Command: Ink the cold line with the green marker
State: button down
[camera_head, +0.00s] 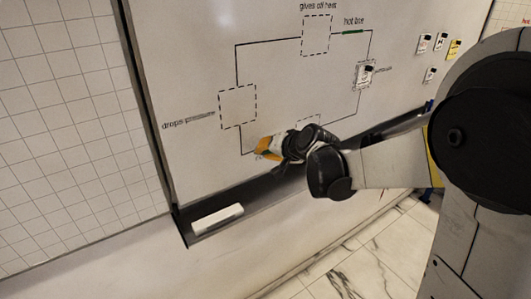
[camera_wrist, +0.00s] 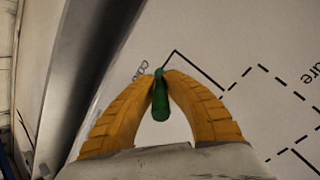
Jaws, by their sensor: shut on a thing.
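My gripper (camera_head: 264,149) is at the lower part of the whiteboard diagram in the head view. In the wrist view, its orange fingers (camera_wrist: 160,82) are shut on the green marker (camera_wrist: 160,98). The marker's far end is close to the board; I cannot tell if it touches. A partly covered label starting "co" (camera_wrist: 142,70) lies just left of the fingertips. The black diagram line (camera_wrist: 196,66) runs from a corner down to the fingertips, where my fingers and marker hide the rest. The hot line (camera_head: 352,32) at the top has a green stroke on it.
A white eraser (camera_head: 217,219) lies in the dark tray (camera_head: 262,196) below the whiteboard (camera_head: 190,70). Small cards (camera_head: 440,42) are on the board at right. A dashed box (camera_head: 237,106) is labelled "drops pressure". A magnet-like card (camera_head: 364,75) sits on the diagram's right side.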

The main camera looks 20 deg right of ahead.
jog(key=shift+w+a, duration=0.15)
jog(key=shift+w, duration=0.3)
jog(key=shift+w+d+b, duration=1.05)
jog(key=shift+w+d, duration=1.1)
jog(key=shift+d, duration=4.45)
jog(key=shift+s+a, duration=0.7)
jog(key=shift+a, duration=1.5)
jog(key=shift+s+a, duration=0.7)
jog(key=shift+a, duration=1.55)
jog(key=shift+s+a, duration=0.7)
jog(key=shift+a, duration=1.5)
jog(key=shift+s, duration=0.1)
jog(key=shift+s+d, duration=0.35)
jog(key=shift+s, duration=0.6)
jog(key=shift+s+d, duration=0.3)
jog(key=shift+s, duration=0.6)
jog(key=shift+s+d, duration=0.35)
jog(key=shift+s, duration=0.6)
jog(key=shift+s+d, duration=0.25)
jog(key=shift+s, duration=0.45)
jog(key=shift+s+d, duration=0.2)
jog(key=shift+s, duration=0.5)
